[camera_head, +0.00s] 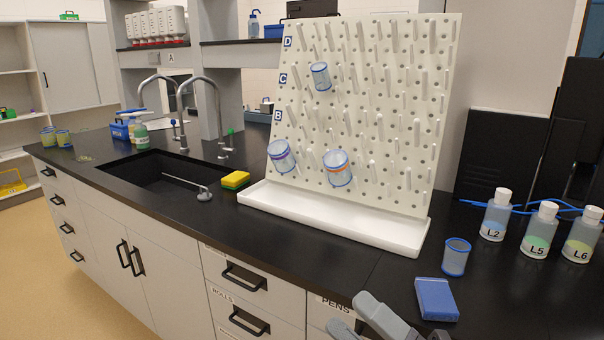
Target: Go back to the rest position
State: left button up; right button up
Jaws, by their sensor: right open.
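My right gripper (354,315) shows at the bottom edge, right of centre, in front of the drawer fronts and the counter's front edge. Its grey fingers are apart with nothing between them. Most of my right arm is cut off by the picture's edge. My left gripper is not in view. A white drying pegboard (350,118) stands on the black counter with three clear beakers hung on its pegs, well behind the gripper.
A blue box (436,299) and an upright clear beaker (455,257) stand on the counter near the gripper. Labelled bottles L2 (495,216), L5 (539,230) and L6 (583,236) are at the right. The sink (155,176) and a yellow-green sponge (235,180) are at the left.

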jog(key=s+d+f+m+t+h, duration=0.1)
jog(key=d+f+m+h, duration=0.3)
jog(key=f+m+h, duration=0.45)
jog(key=s+d+f+m+t+h, duration=0.1)
jog(key=d+f+m+h, duration=0.4)
jog(key=f+m, duration=0.55)
jog(key=s+d+f+m+g+h, duration=0.3)
jog(key=s+f+m+g, duration=0.2)
jog(key=s+f+m, duration=0.4)
jog(key=shift+s+d+f+p, duration=0.35)
jog(key=shift+s+d+f, duration=0.05)
jog(key=shift+s+f, duration=0.55)
